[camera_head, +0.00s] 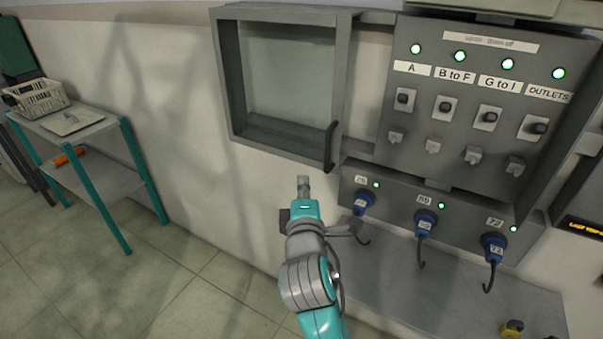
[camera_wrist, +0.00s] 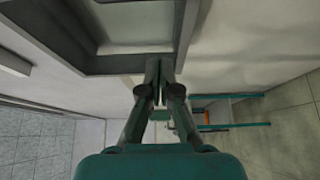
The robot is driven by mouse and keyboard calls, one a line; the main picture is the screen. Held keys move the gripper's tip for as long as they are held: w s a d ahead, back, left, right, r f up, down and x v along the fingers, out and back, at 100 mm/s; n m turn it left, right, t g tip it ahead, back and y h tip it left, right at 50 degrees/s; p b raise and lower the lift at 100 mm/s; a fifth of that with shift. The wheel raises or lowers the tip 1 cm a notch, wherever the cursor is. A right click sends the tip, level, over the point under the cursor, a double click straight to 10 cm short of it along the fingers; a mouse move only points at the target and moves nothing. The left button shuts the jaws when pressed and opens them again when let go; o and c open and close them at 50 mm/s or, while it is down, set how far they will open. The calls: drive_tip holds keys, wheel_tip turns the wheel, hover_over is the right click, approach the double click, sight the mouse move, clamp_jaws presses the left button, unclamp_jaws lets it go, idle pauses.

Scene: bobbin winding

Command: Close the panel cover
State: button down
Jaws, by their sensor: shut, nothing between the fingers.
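The panel cover (camera_head: 237,95) is a grey frame with a pale window, swung open to the left of the panel in the head view. Its dark handle (camera_head: 331,147) stands upright at its lower right edge. The panel (camera_head: 455,93) has lit green lamps and several switches, and its face is uncovered. My gripper (camera_head: 303,184) is shut and empty, just below and left of the handle. In the wrist view my gripper (camera_wrist: 160,75) points at the edge of the cover's frame (camera_wrist: 120,64). I cannot tell if they touch.
Below the panel is a socket box (camera_head: 398,203) with several blue plugs and hanging cables. A grey ledge (camera_head: 440,285) lies under it. A teal-legged shelf (camera_head: 100,125) with a basket (camera_head: 40,97) stands at the left. The floor between is clear.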

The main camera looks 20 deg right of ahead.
drive_tip(key=x, duration=0.9)
drive_tip(key=shift+s+d, duration=0.6)
drive_tip(key=shift+d, duration=0.15)
drive_tip(key=shift+s+d, duration=0.55)
drive_tip(key=shift+d, duration=0.25)
